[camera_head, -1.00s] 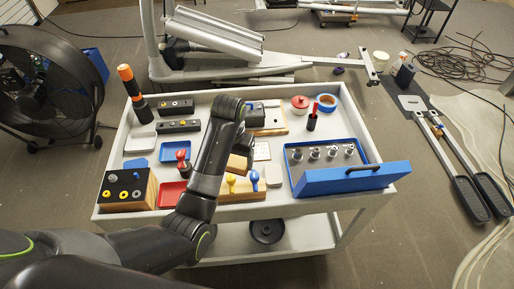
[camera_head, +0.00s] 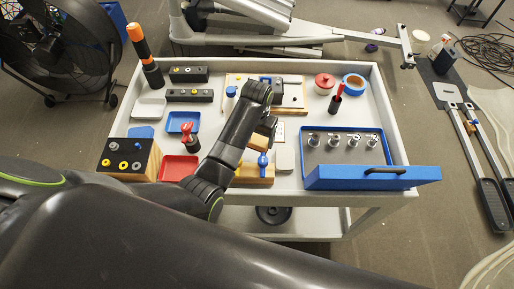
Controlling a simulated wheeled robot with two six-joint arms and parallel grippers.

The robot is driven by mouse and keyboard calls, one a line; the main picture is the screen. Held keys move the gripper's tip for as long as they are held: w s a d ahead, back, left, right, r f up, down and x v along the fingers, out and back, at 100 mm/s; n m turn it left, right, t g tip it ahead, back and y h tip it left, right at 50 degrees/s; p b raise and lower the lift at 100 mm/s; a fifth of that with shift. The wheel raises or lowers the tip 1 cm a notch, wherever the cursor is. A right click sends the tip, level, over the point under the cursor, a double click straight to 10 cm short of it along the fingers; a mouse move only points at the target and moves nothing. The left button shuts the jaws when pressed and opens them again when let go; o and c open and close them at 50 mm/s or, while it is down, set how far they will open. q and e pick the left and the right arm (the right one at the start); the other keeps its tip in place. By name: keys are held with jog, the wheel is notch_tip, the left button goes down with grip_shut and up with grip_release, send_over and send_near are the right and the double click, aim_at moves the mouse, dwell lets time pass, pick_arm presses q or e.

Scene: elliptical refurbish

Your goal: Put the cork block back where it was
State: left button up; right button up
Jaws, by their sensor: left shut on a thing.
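My left gripper (camera_head: 268,127) hangs over the middle of the grey cart top, seen from above and partly hidden by its own arm. It is shut on the cork block (camera_head: 260,142), a small brown block of which only part shows below the fingers. The block is close to a wooden base (camera_head: 256,180) with a blue-topped peg (camera_head: 263,160), and just in front of a light wooden board (camera_head: 292,108). I cannot tell whether the block touches anything beneath it. My right gripper is not in view.
A blue tray (camera_head: 330,178) with several metal sockets stands at right. Red dish (camera_head: 178,168), blue dish (camera_head: 181,121) and a dark-topped block (camera_head: 126,158) are at left. A red-lidded pot (camera_head: 325,82) and blue tape roll (camera_head: 353,84) stand at the back right.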

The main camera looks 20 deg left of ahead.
aim_at(257, 154)
pick_arm(q)
notch_tip(257, 154, down, 2)
jog(key=shift+s+f, duration=0.1)
jog(key=shift+f, duration=2.25)
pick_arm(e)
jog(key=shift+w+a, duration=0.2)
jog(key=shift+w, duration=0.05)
pick_arm(q)
jog(key=shift+f, duration=0.15)
jog(key=o, duration=1)
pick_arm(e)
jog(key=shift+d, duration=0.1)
pick_arm(q)
jog(key=shift+r, duration=0.4)
notch_tip(257, 154, up, 12)
jog(key=shift+f, duration=0.2)
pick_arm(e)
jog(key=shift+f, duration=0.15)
